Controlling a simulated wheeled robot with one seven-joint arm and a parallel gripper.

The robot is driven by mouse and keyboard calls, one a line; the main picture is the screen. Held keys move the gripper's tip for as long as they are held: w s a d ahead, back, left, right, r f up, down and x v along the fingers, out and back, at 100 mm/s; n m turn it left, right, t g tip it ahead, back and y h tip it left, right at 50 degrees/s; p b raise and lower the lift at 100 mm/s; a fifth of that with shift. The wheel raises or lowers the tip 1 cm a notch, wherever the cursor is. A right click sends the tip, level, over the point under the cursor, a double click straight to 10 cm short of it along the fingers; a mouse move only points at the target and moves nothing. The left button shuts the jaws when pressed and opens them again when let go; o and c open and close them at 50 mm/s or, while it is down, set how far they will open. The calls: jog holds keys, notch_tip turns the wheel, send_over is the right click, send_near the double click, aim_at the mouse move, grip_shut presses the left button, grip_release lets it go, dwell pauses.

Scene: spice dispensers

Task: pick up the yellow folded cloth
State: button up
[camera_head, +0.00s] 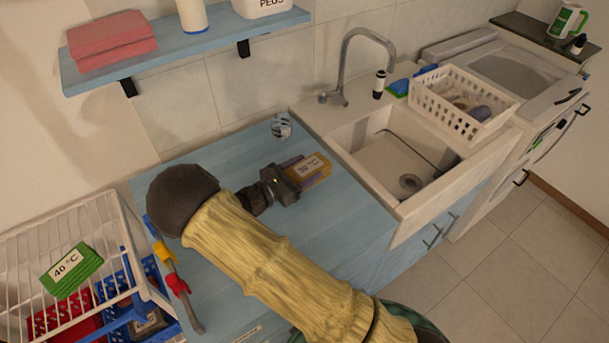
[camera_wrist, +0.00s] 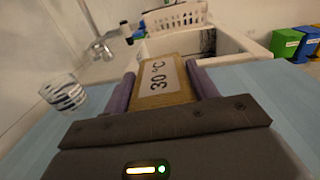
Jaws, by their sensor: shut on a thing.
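The yellow folded cloth (camera_head: 314,166) has a white "30 °C" label and is over the blue counter, left of the sink. It also shows in the wrist view (camera_wrist: 180,97), between the two purple fingers. My gripper (camera_head: 305,168) is shut on the cloth, with one finger along each side. In the wrist view my gripper (camera_wrist: 162,88) points toward the sink with the cloth level between the fingers. I cannot tell whether the cloth's underside touches the counter.
A striped glass (camera_head: 281,127) stands on the blue counter (camera_head: 350,215) behind my gripper. The sink (camera_head: 395,165) with a tall tap and a white basket (camera_head: 463,100) lie to the right. A wire rack (camera_head: 110,225) with a green "40 °C" cloth (camera_head: 72,270) stands at left. A blue shelf (camera_head: 190,45) hangs above.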

aim_at(304, 169)
notch_tip(304, 169, up, 8)
jog(key=shift+f, duration=0.25)
jog(key=shift+f, duration=0.1)
dwell(0.4)
